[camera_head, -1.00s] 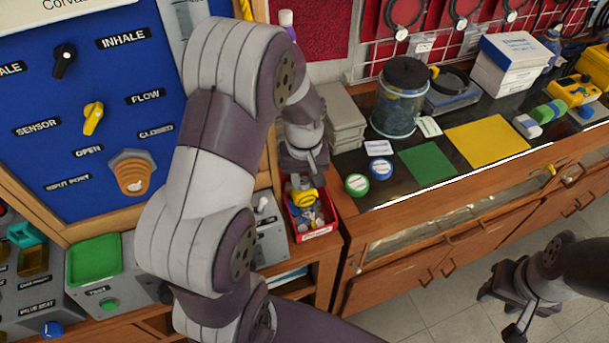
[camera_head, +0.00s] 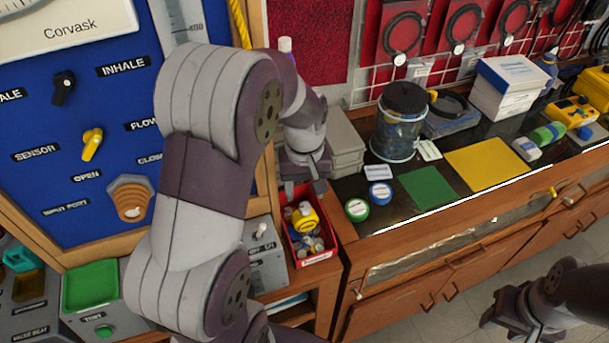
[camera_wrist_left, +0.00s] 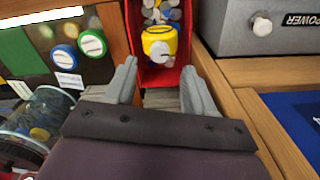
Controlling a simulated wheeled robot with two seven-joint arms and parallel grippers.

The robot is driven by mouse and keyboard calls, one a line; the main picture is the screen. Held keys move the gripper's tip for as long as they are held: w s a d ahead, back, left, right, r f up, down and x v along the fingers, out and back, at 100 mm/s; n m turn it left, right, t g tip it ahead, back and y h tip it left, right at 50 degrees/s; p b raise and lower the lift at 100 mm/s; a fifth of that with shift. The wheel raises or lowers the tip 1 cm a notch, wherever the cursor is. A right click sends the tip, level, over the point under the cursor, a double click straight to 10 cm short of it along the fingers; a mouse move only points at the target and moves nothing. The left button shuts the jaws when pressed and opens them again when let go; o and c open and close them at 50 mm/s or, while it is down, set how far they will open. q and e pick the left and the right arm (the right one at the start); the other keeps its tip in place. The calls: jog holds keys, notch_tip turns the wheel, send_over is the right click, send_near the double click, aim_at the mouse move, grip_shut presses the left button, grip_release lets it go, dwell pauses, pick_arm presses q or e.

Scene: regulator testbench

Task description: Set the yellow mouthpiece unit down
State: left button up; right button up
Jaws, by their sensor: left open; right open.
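The yellow mouthpiece unit (camera_head: 304,217), with a pale round end, lies in the red bin (camera_head: 320,256) among several small discs. It also shows in the left wrist view (camera_wrist_left: 160,42), against the bin's inner side and apart from the fingers. My left gripper (camera_head: 302,192) is above the bin's back edge. In the left wrist view its two fingers (camera_wrist_left: 160,85) are spread wide with nothing between them. My right gripper (camera_head: 500,325) is open and empty at the lower right, in front of the cabinets.
A blue panel (camera_head: 60,130) with knobs stands at the left. A grey power box (camera_head: 265,255) is beside the bin. Green and blue round containers (camera_head: 357,209), a clear jar (camera_head: 397,130), a green mat (camera_head: 428,188) and a yellow mat (camera_head: 485,164) are on the counter to the right.

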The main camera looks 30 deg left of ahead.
pick_arm(q)
notch_tip(320, 180, up, 6)
jog(key=s+d+f+m+t, duration=0.1)
jog(key=s+d+f+m, duration=0.5)
jog(key=s, duration=0.3)
jog(key=shift+s+f+m, duration=0.15)
jog(key=shift+f+m, duration=0.1)
jog(key=shift+m, duration=0.35)
jog(key=shift+d, duration=0.1)
